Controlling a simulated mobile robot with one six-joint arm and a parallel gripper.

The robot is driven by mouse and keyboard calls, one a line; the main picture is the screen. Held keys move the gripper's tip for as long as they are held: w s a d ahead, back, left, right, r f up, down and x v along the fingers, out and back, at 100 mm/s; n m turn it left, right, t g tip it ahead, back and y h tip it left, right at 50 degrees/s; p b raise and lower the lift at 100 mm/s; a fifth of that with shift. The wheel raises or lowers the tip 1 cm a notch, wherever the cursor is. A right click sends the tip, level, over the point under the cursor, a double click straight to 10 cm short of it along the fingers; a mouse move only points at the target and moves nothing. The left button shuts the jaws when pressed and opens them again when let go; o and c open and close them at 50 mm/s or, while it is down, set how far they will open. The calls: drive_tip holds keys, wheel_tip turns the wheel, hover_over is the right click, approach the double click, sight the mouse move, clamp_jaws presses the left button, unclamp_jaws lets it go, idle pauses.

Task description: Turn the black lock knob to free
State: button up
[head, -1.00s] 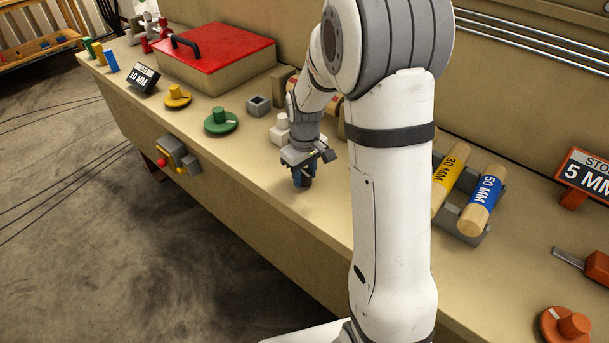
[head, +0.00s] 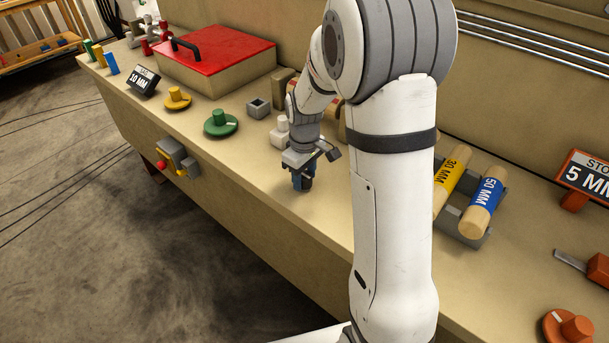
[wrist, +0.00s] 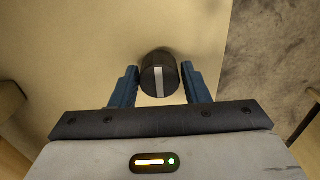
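The black lock knob (wrist: 158,74) is a dark round knob with a white stripe across its top. In the wrist view it stands between the two blue fingers of my gripper (wrist: 160,80), and its stripe runs up and down the picture.
A white block (head: 280,134) stands close behind my gripper, with a grey square socket (head: 259,107) farther left. A green knob (head: 221,124) and a yellow knob (head: 177,98) lie left along the bench. Bare bench top (head: 255,170) surrounds the gripper's front side.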

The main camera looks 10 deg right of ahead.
sight(304, 175)
drive_tip(key=o, duration=0.3)
wheel_tip(304, 175, up, 8)
drive_tip(key=shift+f, duration=0.1)
idle(0.4)
drive_tip(key=shift+s, duration=0.1)
idle(0.3)
drive_tip(key=s+r+m+t, duration=0.1)
drive_tip(key=s+r+m, duration=0.1)
drive_tip(key=s, duration=0.8)
drive_tip(key=s+r+m+t, duration=0.1)
drive_tip(key=s+r+m, duration=0.2)
drive_tip(key=s, duration=0.8)
drive_tip(key=shift+d+r+m+t, duration=0.2)
drive_tip(key=shift+r+m+t, duration=0.2)
drive_tip(key=shift+m, duration=0.8)
